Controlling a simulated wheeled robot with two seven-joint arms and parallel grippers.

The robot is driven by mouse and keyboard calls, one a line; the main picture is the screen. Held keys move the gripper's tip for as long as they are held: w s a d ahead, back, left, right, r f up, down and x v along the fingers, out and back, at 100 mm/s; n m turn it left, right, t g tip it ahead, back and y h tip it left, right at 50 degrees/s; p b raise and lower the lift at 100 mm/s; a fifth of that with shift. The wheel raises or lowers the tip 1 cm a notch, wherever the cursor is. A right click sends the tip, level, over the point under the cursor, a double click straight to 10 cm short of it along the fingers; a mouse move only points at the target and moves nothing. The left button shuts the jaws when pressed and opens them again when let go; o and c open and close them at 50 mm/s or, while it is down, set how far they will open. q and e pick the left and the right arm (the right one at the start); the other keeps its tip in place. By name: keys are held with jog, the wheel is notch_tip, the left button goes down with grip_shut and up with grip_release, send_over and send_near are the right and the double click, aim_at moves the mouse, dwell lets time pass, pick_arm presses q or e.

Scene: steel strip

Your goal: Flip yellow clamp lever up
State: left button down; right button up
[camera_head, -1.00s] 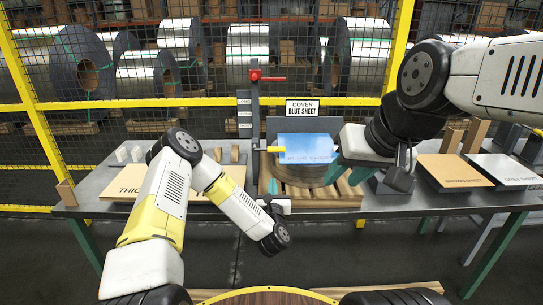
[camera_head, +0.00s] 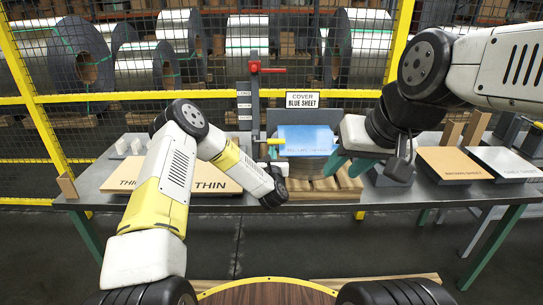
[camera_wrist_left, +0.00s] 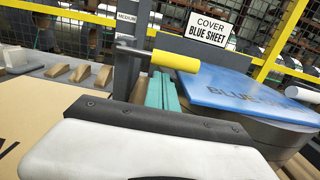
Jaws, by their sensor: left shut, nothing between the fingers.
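The yellow clamp lever (camera_head: 276,141) lies roughly level at the grey post, its tip pointing right to the edge of the blue sheet (camera_head: 307,138). In the left wrist view the yellow grip (camera_wrist_left: 175,61) sits on a dark rod. My left gripper (camera_wrist_left: 162,80) is shut and empty, its teal fingers just below the lever; whether they touch it is unclear. In the head view my left wrist mostly hides the fingers. My right gripper (camera_head: 348,166) has its teal fingers apart, beside the right edge of the blue sheet.
The grey post (camera_head: 254,108) carries size labels and a red handle (camera_head: 267,69). A "COVER BLUE SHEET" sign (camera_head: 303,101) stands behind. A mesh fence backs the table.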

aim_at(273, 142)
pick_arm(q)
jog(key=shift+d+r, duration=0.1)
jog(key=shift+r, duration=0.45)
dwell(0.4)
notch_tip(273, 142, up, 3)
jog(key=n, duration=0.3)
jog(key=shift+r, duration=0.15)
jog(key=a+r+n, duration=0.1)
jog(key=a+r, duration=0.3)
jog(key=r, duration=0.1)
jog(key=shift+a+r+n, duration=0.3)
jog(key=shift+a+n, duration=0.05)
jog(key=shift+n, duration=0.05)
dwell(0.4)
jog(key=shift+a, duration=0.15)
dwell(0.6)
